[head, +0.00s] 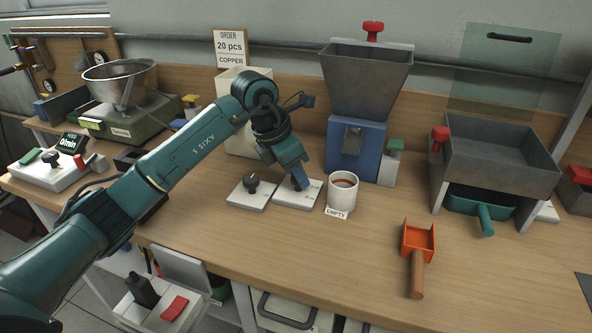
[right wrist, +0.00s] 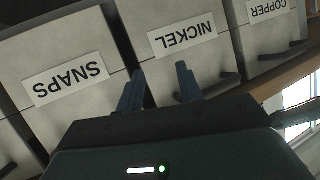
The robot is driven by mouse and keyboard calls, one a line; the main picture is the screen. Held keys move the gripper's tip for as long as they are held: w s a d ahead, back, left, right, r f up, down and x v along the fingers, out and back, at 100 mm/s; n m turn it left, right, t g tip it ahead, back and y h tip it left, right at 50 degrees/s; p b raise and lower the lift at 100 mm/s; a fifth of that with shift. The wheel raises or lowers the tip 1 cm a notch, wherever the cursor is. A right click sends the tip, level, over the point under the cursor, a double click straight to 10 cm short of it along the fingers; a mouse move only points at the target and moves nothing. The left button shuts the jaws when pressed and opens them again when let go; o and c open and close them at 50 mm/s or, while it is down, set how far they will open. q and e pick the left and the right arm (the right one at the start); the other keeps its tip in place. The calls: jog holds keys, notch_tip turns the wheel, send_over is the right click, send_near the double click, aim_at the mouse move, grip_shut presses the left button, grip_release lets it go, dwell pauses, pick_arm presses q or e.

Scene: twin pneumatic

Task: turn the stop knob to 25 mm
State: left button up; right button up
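Two white plates lie side by side on the bench in the head view. The left plate (head: 240,196) carries a dark knob (head: 252,181). My left gripper (head: 299,184) reaches down onto the right plate (head: 308,199), and its fingers hide whatever knob sits there. I cannot tell whether the fingers are shut on it. The markings on both plates are too small to read, so I cannot tell which knob is the stop knob or its setting. In the right wrist view, my right gripper (right wrist: 160,76) is open and empty, its two fingers apart.
A white cup (head: 342,195) labelled EMPTY stands just right of the plates. A blue hopper machine (head: 355,148) stands behind it. An orange scoop (head: 417,245) lies on the right. Drawers labelled SNAPS, NICKEL (right wrist: 183,36) and COPPER face my right gripper.

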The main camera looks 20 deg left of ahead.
pick_arm(q)
jog(key=c, duration=0.4)
jog(key=shift+m, duration=0.3)
jog(key=m+g, duration=0.1)
jog(key=m, duration=0.1)
jog(key=m+g+h, duration=0.1)
jog(key=m, duration=0.2)
jog(key=shift+w+r, duration=0.1)
jog(key=shift+w, duration=0.1)
jog(key=m+g, duration=0.1)
jog(key=m, duration=0.2)
jog(key=m+g, duration=0.1)
jog(key=m, duration=0.2)
jog(key=shift+w, duration=0.1)
dwell(0.4)
jog(key=o, duration=0.9)
jog(key=shift+b, duration=0.3)
jog(key=shift+o, duration=0.2)
